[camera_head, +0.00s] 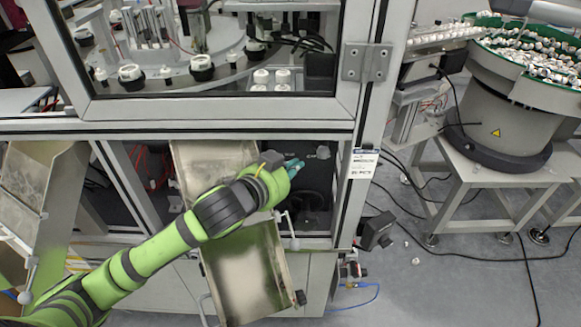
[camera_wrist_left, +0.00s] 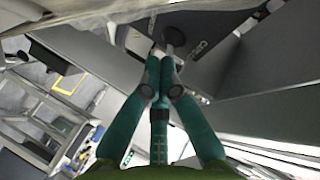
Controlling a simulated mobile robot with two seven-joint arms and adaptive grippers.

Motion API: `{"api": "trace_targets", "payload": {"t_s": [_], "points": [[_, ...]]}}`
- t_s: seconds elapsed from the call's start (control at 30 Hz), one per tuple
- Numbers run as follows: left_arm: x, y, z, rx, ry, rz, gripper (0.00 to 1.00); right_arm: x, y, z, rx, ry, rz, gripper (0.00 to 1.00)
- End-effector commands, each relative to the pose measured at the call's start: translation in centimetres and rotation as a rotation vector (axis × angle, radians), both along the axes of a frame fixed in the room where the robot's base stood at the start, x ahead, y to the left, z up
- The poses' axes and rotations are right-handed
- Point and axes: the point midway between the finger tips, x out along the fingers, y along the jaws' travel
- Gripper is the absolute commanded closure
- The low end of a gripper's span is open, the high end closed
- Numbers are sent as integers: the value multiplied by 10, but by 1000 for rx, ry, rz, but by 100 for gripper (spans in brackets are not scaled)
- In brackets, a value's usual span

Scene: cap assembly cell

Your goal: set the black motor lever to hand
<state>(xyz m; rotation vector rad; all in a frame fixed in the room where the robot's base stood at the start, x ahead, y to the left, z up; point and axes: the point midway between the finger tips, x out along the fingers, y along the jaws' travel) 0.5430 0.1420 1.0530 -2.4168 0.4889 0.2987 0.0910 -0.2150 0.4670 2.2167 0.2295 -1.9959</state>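My left gripper (camera_head: 296,165) reaches into the dark opening under the machine's window frame. In the head view a small grey knob (camera_head: 323,152) sits just right of the fingertips. I cannot tell for sure which part is the black motor lever, or its setting. My right gripper is not in view.
A metal chute (camera_head: 245,270) slopes out below my left arm. The window frame (camera_head: 220,108) runs above, and an upright post (camera_head: 362,150) with a label stands right of the opening. A dark round wheel (camera_head: 308,201) lies inside, below the gripper. A bowl feeder (camera_head: 505,120) stands at right.

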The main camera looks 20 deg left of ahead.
Motion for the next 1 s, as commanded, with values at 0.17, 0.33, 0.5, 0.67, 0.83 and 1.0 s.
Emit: {"api": "trace_targets", "payload": {"t_s": [0.17, 0.33, 0.5, 0.67, 0.83, 1.0], "points": [[33, -11, -9, -2, 1, 1, 100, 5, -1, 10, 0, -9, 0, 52], [41, -6, -22, 4, 6, 0, 100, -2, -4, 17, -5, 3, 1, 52], [27, 7, -30, 3, 2, 0, 100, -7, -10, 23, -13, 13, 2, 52], [23, 12, -33, 0, 1, -2, 100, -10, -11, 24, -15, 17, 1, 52], [22, 12, -34, -1, 0, -1, 100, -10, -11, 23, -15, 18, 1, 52], [22, 12, -34, -1, 2, -1, 100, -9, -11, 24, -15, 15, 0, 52]]}}
